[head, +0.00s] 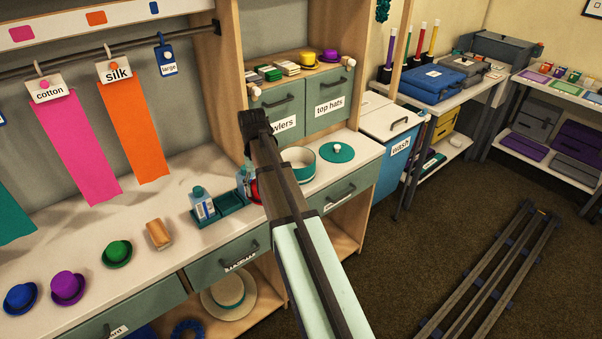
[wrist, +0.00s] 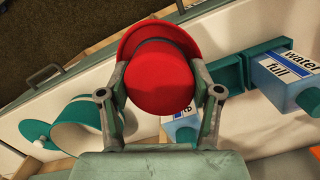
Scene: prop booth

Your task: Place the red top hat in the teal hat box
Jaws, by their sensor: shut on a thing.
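The red top hat (wrist: 160,82) is between the two fingers of my gripper (wrist: 160,68), which is shut on it. In the head view only a red sliver of the hat (head: 254,189) shows beside my arm, which hides the gripper's fingers.
A brush (head: 158,234) and green (head: 117,253), purple (head: 68,287) and blue (head: 20,297) hats lie farther left. Cabinet doors (head: 328,104) rise behind the box.

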